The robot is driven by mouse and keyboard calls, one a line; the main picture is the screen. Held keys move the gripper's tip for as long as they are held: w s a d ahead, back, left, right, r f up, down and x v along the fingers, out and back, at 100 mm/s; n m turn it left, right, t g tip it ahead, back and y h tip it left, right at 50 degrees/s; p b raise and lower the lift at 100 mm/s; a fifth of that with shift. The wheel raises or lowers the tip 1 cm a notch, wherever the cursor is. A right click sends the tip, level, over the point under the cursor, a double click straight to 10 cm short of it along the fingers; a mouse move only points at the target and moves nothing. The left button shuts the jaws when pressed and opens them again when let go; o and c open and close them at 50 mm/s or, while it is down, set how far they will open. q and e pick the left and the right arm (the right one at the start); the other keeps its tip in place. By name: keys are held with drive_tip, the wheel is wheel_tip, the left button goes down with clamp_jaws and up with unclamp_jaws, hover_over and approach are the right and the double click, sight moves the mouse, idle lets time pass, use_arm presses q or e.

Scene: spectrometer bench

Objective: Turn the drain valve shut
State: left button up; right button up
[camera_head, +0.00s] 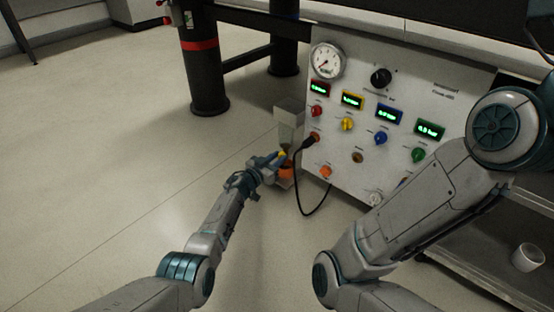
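A narrow light-grey unit (289,125) stands against the left side of the control panel. Low on it, a small yellow part (282,155) shows, with an orange part (286,173) just below. The yellow part may be the drain valve's handle, but it is too small to be sure. My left gripper (279,160) is at the yellow part, reaching in from the lower left. Its fingers are small and overlap the yellow and orange parts, so contact and finger opening are unclear. My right arm rises on the right side; its gripper is not visible.
The white control panel (345,178) carries a gauge (327,60), coloured knobs and green displays. A black cable (325,200) loops from a plug beside my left gripper. A black post (203,65) stands behind. A white cup (527,257) sits lower right. The left floor is clear.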

use_arm(q)
drive_tip(key=shift+c, duration=0.5)
drive_tip(key=shift+n+p, duration=1.95)
drive_tip(key=shift+n, duration=1.55)
drive_tip(key=shift+a, duration=0.1)
drive_tip(key=o, duration=1)
